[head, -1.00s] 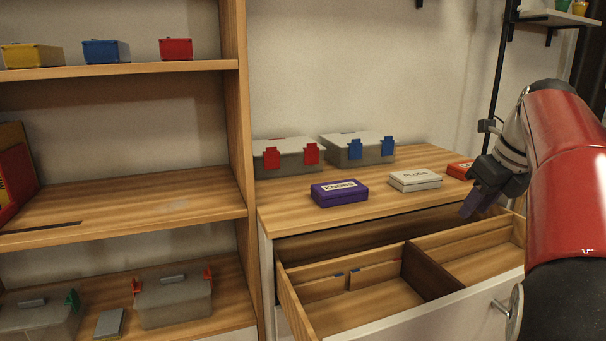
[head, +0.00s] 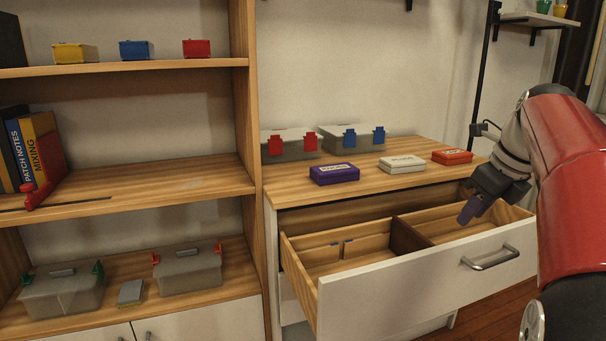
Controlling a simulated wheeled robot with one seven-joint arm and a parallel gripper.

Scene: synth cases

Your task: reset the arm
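My red arm (head: 572,190) comes in from the right edge of the head view, bent down and to the left. My dark gripper (head: 469,212) hangs over the right part of the open drawer, near its back side. A purplish piece shows at its tip; I cannot tell whether this is a finger or something held. The gap between the fingers is not visible. The open drawer (head: 420,272) has wooden compartments and a white front with a metal handle.
On the cabinet top (head: 290,187) are a purple box (head: 334,174), a white box (head: 402,164), an orange-red box (head: 452,157) and two grey latched cases. A shelf unit (head: 246,120) at left holds small coloured boxes, books and grey cases. A black rack post (head: 484,80) stands behind my arm.

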